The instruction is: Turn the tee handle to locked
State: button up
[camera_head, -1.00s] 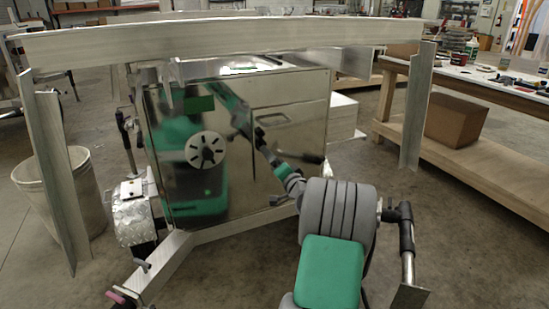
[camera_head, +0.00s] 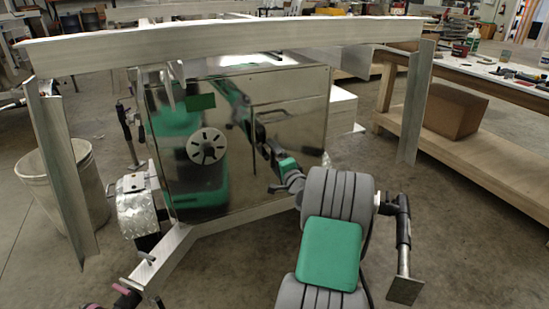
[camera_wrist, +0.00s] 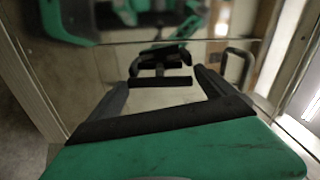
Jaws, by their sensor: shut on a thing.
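The tee handle (camera_wrist: 158,62) is a small dark bar on the front face of a shiny metal box (camera_head: 300,125). In the wrist view it lies crosswise between the tips of my gripper (camera_wrist: 165,72), whose dark fingers are closed on its ends. In the head view my gripper (camera_head: 268,150) reaches the right part of the box's front. There the arm hides the tee handle, and I cannot tell its lock position. The mirror-like face reflects my green and dark arm.
A grey loop handle (camera_wrist: 238,66) is right of my gripper. A metal beam (camera_head: 220,40) spans above the box. A jack stand (camera_head: 404,240) is at right, a bin (camera_head: 60,185) at left. A wooden bench (camera_head: 480,165) holds a cardboard box (camera_head: 455,108).

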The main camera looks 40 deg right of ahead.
jog(key=o, duration=1)
jog(key=v, duration=0.8)
jog(key=shift+p, duration=0.3)
jog(key=shift+w, duration=0.1)
